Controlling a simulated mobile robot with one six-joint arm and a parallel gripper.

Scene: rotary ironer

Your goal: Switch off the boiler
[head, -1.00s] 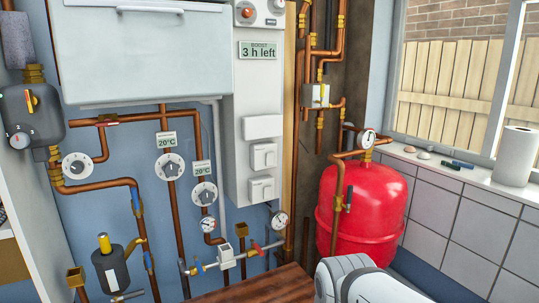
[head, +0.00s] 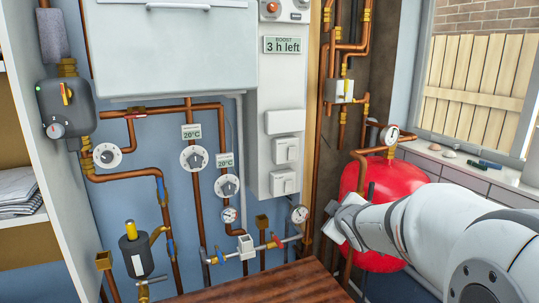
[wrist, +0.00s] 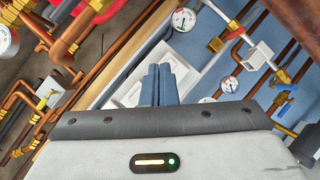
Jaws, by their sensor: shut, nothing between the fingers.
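The large white boiler casing (head: 180,45) hangs on the blue wall at the upper left in the head view. Beside it is a tall white panel with a red knob or lamp (head: 271,6) near its top. Lower on the panel are an upper white switch (head: 286,150) and a lower white switch (head: 283,184). My gripper (head: 332,208) is right of and below these switches, in front of the red tank, touching nothing I can see. In the wrist view its dark fingers (wrist: 159,85) are together and empty, with the panel behind them.
The red tank (head: 388,178) stands behind my arm, partly hidden. Copper pipes (head: 325,130) run up right of the panel. Dials (head: 194,158) and gauges (head: 299,214) are on the pipes at its left and below. A brown wooden surface (head: 260,285) lies in front.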

